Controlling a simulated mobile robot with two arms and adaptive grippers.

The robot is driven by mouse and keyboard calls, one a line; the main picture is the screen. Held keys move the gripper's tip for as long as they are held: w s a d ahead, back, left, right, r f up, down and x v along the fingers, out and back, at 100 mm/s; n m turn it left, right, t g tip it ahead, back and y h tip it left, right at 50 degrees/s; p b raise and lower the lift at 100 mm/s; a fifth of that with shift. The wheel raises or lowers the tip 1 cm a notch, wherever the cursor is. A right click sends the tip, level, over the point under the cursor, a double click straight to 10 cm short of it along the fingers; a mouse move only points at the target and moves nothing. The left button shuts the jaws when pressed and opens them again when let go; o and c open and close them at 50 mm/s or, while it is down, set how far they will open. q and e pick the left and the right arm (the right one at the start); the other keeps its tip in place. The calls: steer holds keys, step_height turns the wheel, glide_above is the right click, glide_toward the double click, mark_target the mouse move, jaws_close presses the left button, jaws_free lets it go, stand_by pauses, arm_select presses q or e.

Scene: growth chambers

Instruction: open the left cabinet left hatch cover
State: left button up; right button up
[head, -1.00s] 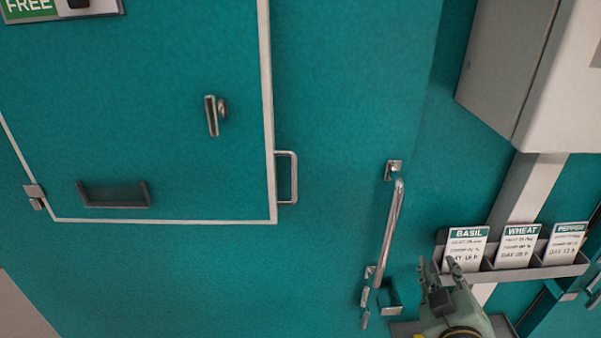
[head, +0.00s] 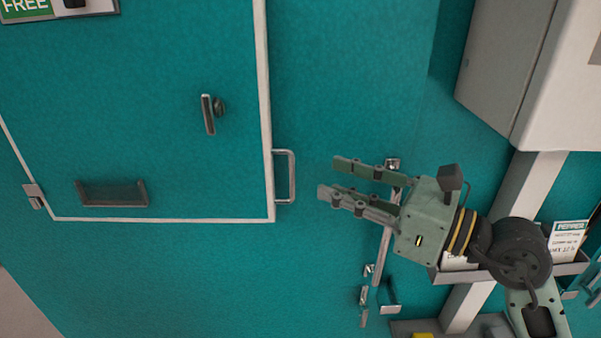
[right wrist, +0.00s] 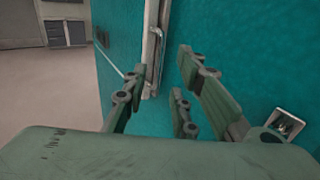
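The hatch cover (head: 150,165) is a teal panel with a white frame at the left of the head view, and it looks closed. It has a turn lever (head: 208,114) and a dark holder (head: 112,194). A D-shaped metal handle (head: 291,176) stands at the frame's right edge; it also shows in the right wrist view (right wrist: 160,47), beyond the fingers. My right gripper (head: 330,177) is open and empty, its fingers pointing left toward the D-shaped handle, with a gap between. The fingers also show in the right wrist view (right wrist: 157,82). My left gripper is not in view.
A long vertical bar handle (head: 384,255) is partly hidden behind my right gripper. A card rack (head: 575,268) with a PEPPER card (head: 568,238) is partly covered by my arm. A grey-white box (head: 545,75) juts out at upper right. Teal wall below the hatch is clear.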

steer(key=p+x, duration=0.3)
steer(key=x, duration=0.4)
steer(key=shift+a+r, duration=0.1)
steer(key=shift+w+a, duration=0.1)
steer(key=shift+a, duration=0.15)
steer(key=shift+c, duration=0.6)
jaws_close()
